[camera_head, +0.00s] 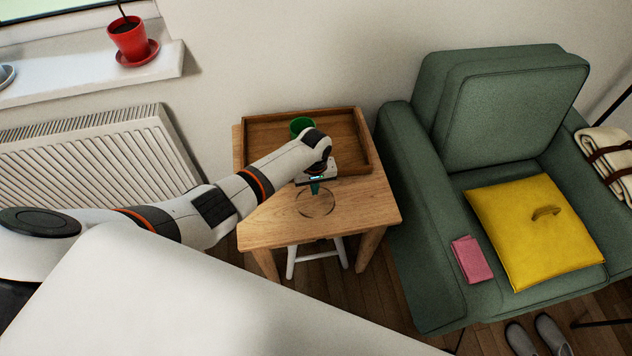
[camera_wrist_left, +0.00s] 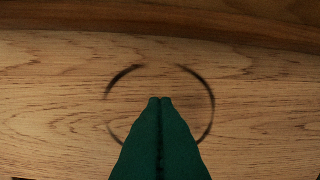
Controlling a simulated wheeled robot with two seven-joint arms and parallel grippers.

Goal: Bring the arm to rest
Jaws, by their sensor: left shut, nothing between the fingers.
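My left arm (camera_head: 216,203) reaches in from the left over a small wooden table (camera_head: 330,222). My left gripper (camera_head: 315,188) points down above the tabletop, in front of a wooden tray. In the left wrist view its two green fingertips (camera_wrist_left: 160,102) are pressed together with nothing between them. They show over a thin dark ring mark (camera_wrist_left: 212,105) on the wood, which is also visible in the head view (camera_head: 317,203). My right gripper is not in view.
The wooden tray (camera_head: 366,146) stands at the back of the table with a green cup (camera_head: 300,124) in it, close behind my wrist. A green armchair (camera_head: 515,105) stands to the right, a radiator (camera_head: 90,160) to the left. A white stool (camera_head: 318,262) shows underneath.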

